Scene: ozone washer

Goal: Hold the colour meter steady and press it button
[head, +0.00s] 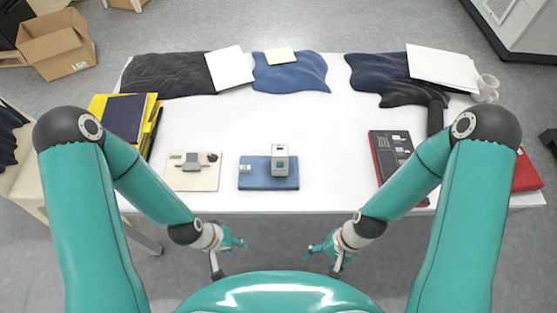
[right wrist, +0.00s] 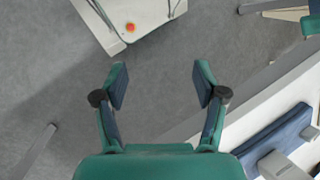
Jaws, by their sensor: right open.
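The colour meter looks to be the upright pale grey box (head: 280,160) with a small green-grey window on its top. It stands on a folded blue cloth (head: 258,180) near the front edge of the white table, with a small pale block (head: 246,169) to its left. In the right wrist view, part of the blue cloth (right wrist: 268,138) and a grey box show at the lower right. My left gripper (head: 243,243) is in front of the table edge, apart from the meter; its opening is too small to tell. My right gripper (head: 312,248) is open and empty, also short of the table.
A beige board (head: 192,180) with a grey tool lies left of the cloth. Yellow and dark folders (head: 125,115) are at the left, a black-and-red box (head: 388,150) at the right. The table's middle is clear.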

